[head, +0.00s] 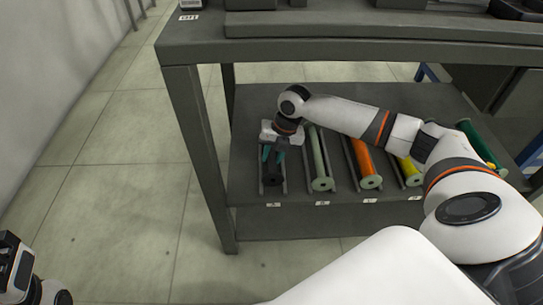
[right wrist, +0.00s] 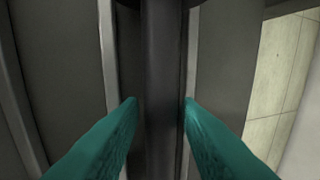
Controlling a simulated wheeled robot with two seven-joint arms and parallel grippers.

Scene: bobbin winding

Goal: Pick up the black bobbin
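The black bobbin (head: 271,178) lies lengthwise in the leftmost slot of the lower shelf. My right gripper (head: 273,154) is over it, with its teal fingers pointing down. In the right wrist view, the black bobbin (right wrist: 164,60) runs up the middle of the picture. The two teal fingertips (right wrist: 160,101) stand apart, one on each side of it. The right fingertip looks very close to the bobbin; I cannot tell whether it touches. Part of my left arm shows at the lower left of the head view, but no left fingers show.
To the right lie a pale green bobbin (head: 318,160), an orange bobbin (head: 366,163), a yellow bobbin (head: 409,173) and a dark green bobbin (head: 474,142). Thin rails separate the slots. The grey table top (head: 330,52) overhangs the shelf, and a table leg (head: 199,150) stands at left.

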